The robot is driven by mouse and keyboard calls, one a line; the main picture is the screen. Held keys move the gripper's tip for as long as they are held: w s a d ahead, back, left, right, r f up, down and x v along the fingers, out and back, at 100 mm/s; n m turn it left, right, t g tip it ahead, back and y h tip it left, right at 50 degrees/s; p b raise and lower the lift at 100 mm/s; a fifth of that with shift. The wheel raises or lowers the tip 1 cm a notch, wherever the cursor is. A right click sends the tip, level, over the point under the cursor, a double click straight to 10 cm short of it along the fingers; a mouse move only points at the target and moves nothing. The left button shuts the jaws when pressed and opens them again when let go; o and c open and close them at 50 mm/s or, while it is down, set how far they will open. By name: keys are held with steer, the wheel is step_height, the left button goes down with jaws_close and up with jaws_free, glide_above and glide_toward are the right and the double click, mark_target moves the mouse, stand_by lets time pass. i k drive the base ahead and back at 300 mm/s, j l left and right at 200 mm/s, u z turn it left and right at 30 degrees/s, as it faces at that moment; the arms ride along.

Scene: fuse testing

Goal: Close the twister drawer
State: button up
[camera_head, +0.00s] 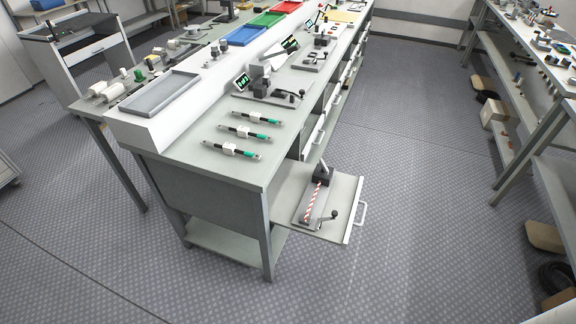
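The twister drawer (343,212) is pulled out from the right side of the long grey workbench (205,170), near its front end. It is a flat light-grey panel with a bar handle (361,202) on its outer right edge. On it rests a device with a dark block (323,173), a red-and-white striped rod (314,202) and a lever with a dark knob (334,213). My gripper is not in view.
Several white-and-green fuses (238,132) and an empty grey tray (160,94) lie on the bench top. Another loaded bench (560,75) stands at the right. The patterned floor (430,200) right of the drawer is clear. A cardboard box (545,237) lies at the far right.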

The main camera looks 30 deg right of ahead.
mark_target(299, 193)
steer(key=k+z, duration=0.35)
steer(key=k, duration=0.2)
steer(key=k+l+z, duration=0.25)
steer(key=k+z, duration=0.15)
steer(key=i+j, duration=0.1)
steer(key=j, duration=0.55)
steer(key=i+j, duration=0.15)
steer(key=i, duration=0.2)
steer(key=i+j+u, duration=0.15)
steer(key=i, duration=0.15)
steer(key=i+l, duration=0.35)
steer(key=l, duration=0.3)
steer(key=i+l, duration=0.2)
steer(key=l+u, duration=0.05)
steer(key=l, duration=0.05)
